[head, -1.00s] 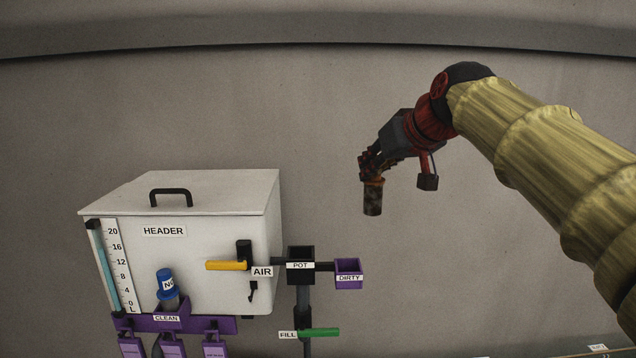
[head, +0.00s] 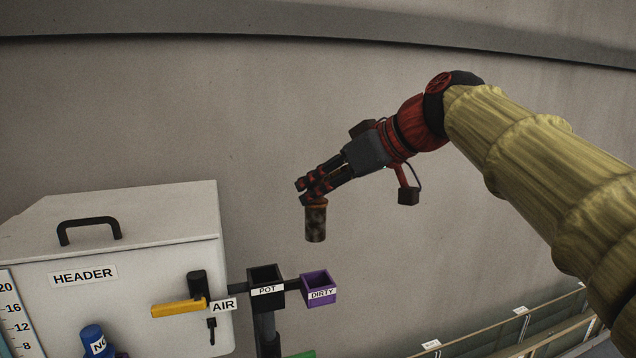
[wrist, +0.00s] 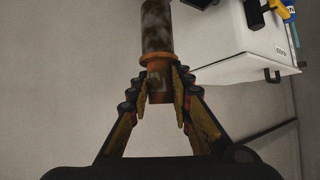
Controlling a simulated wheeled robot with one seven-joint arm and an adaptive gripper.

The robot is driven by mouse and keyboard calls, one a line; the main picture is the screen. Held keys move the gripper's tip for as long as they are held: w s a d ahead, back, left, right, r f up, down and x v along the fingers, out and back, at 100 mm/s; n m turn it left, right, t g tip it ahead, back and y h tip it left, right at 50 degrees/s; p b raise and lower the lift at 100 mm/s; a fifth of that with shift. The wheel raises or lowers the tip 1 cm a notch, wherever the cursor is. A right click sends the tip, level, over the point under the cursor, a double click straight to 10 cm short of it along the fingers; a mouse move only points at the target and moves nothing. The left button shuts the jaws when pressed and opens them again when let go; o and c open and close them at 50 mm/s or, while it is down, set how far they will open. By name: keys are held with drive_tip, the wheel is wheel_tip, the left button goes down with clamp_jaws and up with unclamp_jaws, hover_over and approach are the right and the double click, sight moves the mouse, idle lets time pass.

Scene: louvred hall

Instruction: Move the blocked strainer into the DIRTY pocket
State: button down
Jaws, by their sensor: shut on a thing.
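The blocked strainer (head: 316,223) is a brown, dark-stained cylinder with an orange-brown collar. My gripper (head: 313,194) is shut on its top end and holds it hanging nearly upright in the air. In the wrist view the fingers (wrist: 160,88) close on the stub beyond the collar, and the strainer body (wrist: 157,30) points away from me. The DIRTY pocket (head: 319,291) is a small purple open-topped box at the right end of a bar. In the head view the strainer appears above it, apart from it. The POT (head: 266,291), black and open-topped, is left of the pocket.
The white HEADER tank (head: 110,262) with a black handle stands left. A yellow AIR lever (head: 179,308) sticks out of its front. A blue-capped thing (head: 93,337) is at lower left. A green handle (head: 300,354) shows below the POT. Rails (head: 520,330) run at lower right.

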sight(325, 223)
wheel_tip(325, 223, down, 6)
drive_tip(key=b, duration=0.4)
drive_tip(key=shift+d+f, duration=0.1)
drive_tip(key=shift+f, duration=0.05)
drive_tip(key=shift+d+f+b, duration=0.15)
drive_tip(key=shift+f+b, duration=0.25)
drive_tip(key=shift+b, duration=0.2)
drive_tip(key=shift+f, duration=0.15)
drive_tip(key=shift+f+b, duration=0.25)
drive_tip(key=shift+b, duration=0.45)
drive_tip(key=shift+r, duration=0.2)
drive_tip(key=shift+f, duration=0.1)
wheel_tip(325, 223, down, 5)
drive_tip(key=b, duration=0.5)
idle(0.7)
